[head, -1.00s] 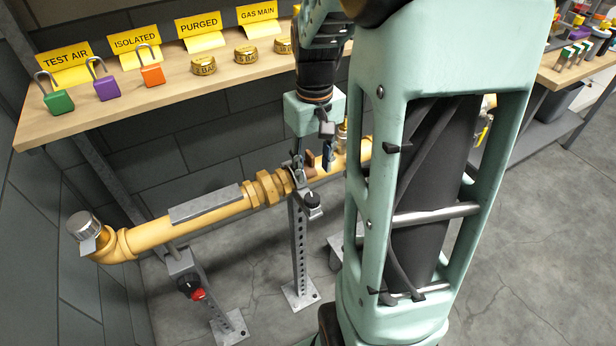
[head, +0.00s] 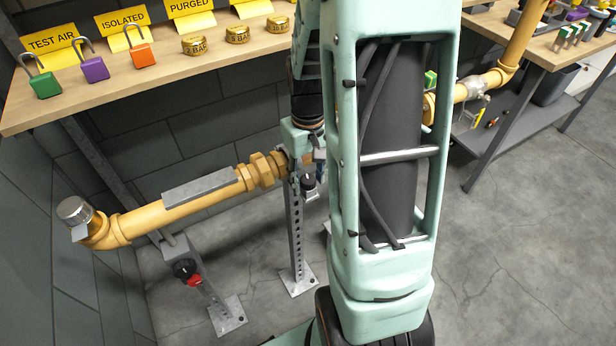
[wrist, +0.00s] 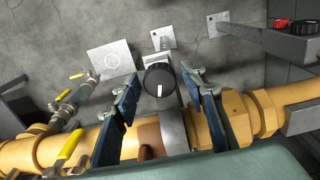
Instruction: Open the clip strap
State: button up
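The clip strap (wrist: 174,132) is a grey metal band across the yellow pipe (wrist: 18,156) in the wrist view, with a black knob (wrist: 158,80) bearing a white mark. In the head view the knob (head: 308,183) shows at the top of the perforated stand, and the band is mostly hidden. My gripper (wrist: 165,105) is open, with one dark finger on each side of the strap and knob. No contact with the strap can be made out. In the head view my gripper (head: 310,165) is partly hidden by my arm.
A wooden shelf (head: 150,80) with padlocks and brass caps runs above. Yellow-handled valves (wrist: 70,145) lie left in the wrist view. Open floor is at right.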

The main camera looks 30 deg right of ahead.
grip_shut()
jog(key=shift+r, duration=0.1)
